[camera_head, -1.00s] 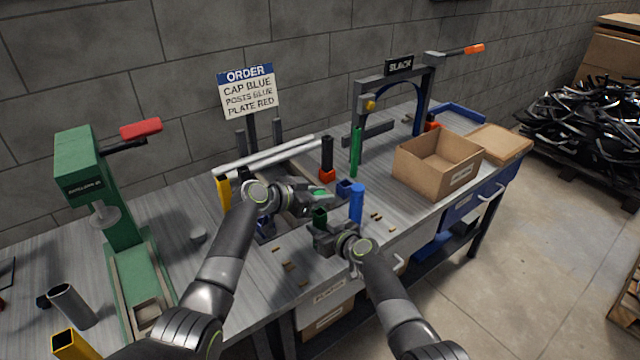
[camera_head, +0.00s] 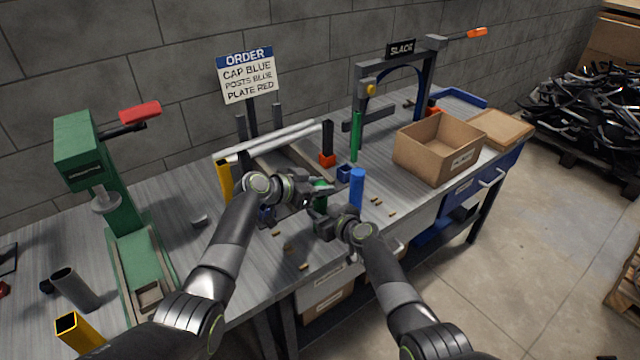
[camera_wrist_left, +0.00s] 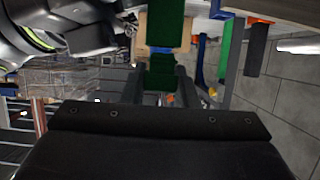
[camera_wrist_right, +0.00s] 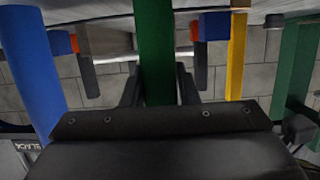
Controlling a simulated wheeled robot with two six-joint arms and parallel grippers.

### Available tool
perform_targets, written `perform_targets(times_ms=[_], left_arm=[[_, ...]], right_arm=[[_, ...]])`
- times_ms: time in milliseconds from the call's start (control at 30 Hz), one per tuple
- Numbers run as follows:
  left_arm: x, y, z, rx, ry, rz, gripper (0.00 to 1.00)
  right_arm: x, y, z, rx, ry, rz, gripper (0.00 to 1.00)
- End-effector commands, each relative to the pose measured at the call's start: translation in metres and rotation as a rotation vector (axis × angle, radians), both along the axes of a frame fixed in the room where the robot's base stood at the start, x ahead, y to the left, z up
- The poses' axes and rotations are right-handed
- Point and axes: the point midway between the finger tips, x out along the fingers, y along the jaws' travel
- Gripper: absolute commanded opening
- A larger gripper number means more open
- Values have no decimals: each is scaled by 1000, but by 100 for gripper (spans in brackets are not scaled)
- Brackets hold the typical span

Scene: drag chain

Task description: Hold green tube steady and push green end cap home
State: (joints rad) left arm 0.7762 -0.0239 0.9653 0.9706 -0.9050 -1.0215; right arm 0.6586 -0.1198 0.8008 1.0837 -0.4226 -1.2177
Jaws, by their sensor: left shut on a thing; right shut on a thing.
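My right gripper (camera_head: 322,221) is shut on the green tube. The tube stands upright between its fingers in the right wrist view (camera_wrist_right: 154,45). My left gripper (camera_head: 311,193) is just above it, shut on the small green end cap (camera_wrist_left: 160,76). In the left wrist view the green tube (camera_wrist_left: 167,24) shows close beyond the cap, roughly in line with it. In the head view the grippers hide most of both pieces, with a strip of green (camera_head: 320,196) between them. I cannot tell how deep the cap sits in the tube.
A blue tube (camera_head: 356,188) stands close right of the grippers. A yellow post (camera_head: 224,179), a black post with an orange base (camera_head: 327,143) and another green tube (camera_head: 355,138) stand behind. An open cardboard box (camera_head: 422,160) is to the right, the green press (camera_head: 125,215) left.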

Motion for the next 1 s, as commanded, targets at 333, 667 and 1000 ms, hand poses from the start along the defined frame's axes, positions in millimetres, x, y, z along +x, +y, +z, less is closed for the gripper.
perform_targets(times_ms=[333,667,1000], left_arm=[[0,0,1,0,0,-1,2],[0,0,13,0,-2,-1,2],[0,0,17,0,0,0,2]], right_arm=[[0,0,-1,-1,1,0,2],[0,0,-1,-1,1,0,2],[0,0,-1,-1,1,0,2]])
